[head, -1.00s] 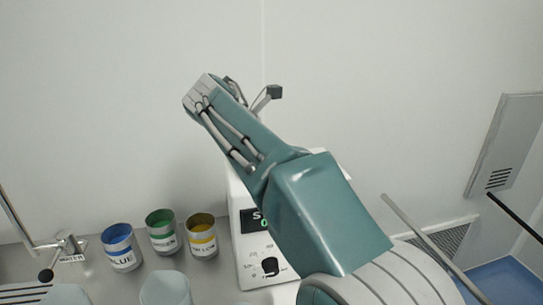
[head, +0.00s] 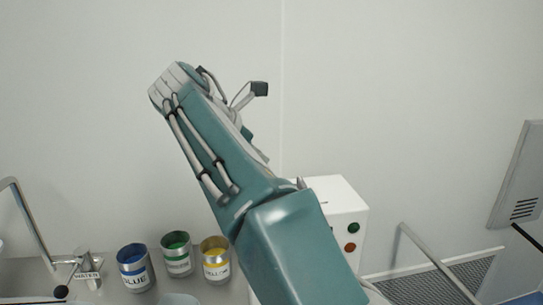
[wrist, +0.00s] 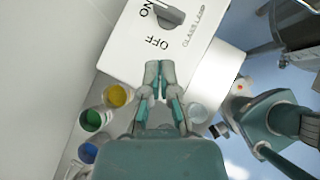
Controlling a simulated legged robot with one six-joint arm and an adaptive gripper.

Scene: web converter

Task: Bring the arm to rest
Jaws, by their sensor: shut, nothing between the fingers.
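My teal arm (head: 292,250) is bent and raised in front of the white wall in the head view, with its grey-capped end at the upper left. My gripper (wrist: 158,68) shows in the wrist view with its grey-and-teal fingers together and nothing between them. The gripper's fingers are hidden in the head view.
Blue (head: 135,267), green (head: 178,255) and yellow (head: 216,260) cans stand left of my arm. A white box with red and green buttons (head: 352,236) is partly behind my arm. The wall above is clear.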

